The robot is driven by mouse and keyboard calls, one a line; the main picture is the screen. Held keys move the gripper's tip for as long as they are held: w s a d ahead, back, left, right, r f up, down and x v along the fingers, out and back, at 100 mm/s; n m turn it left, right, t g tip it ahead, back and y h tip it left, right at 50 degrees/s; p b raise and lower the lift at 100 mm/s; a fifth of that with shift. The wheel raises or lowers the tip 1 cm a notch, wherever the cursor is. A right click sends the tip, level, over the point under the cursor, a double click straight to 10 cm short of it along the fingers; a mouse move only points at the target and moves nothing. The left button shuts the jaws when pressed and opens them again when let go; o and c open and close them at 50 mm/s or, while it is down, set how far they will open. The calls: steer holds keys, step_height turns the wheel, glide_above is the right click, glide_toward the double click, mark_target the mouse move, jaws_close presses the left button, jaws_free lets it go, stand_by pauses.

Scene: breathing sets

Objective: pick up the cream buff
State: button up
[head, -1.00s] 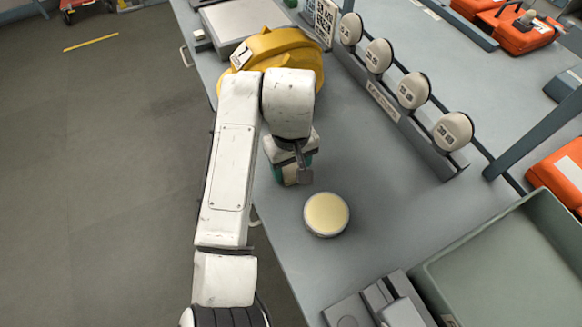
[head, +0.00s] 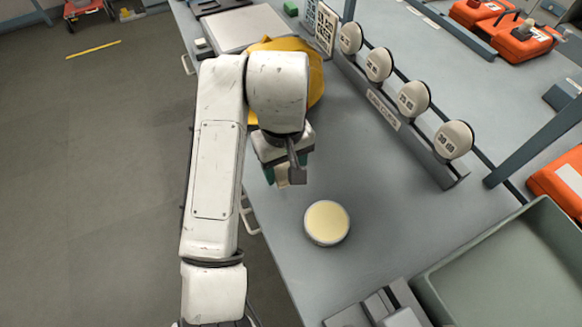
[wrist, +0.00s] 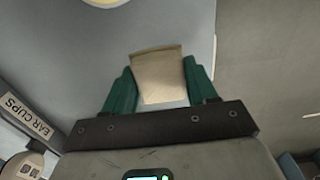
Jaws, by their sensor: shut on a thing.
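The cream buff (wrist: 158,75) is a small, cream, roughly square block between the two green fingers of my gripper (wrist: 160,88) in the wrist view. The fingers are shut on its two sides. In the head view, my gripper (head: 280,172) is above the left edge of the grey bench, and only a small part of the buff (head: 283,174) shows below the wrist. The buff looks clear of the bench top.
A round tin with a pale yellow top (head: 327,222) stands on the bench (head: 375,200) to the right. A yellow helmet (head: 314,75) is behind my arm. A rack of ear cups (head: 412,98) and a grey-green tray (head: 510,265) are at the right.

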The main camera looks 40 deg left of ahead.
steer(key=s+r+p, duration=0.4)
steer(key=s+r, duration=0.3)
steer(key=s, duration=0.5)
steer(key=shift+r+p, duration=0.3)
steer(key=shift+p, duration=0.05)
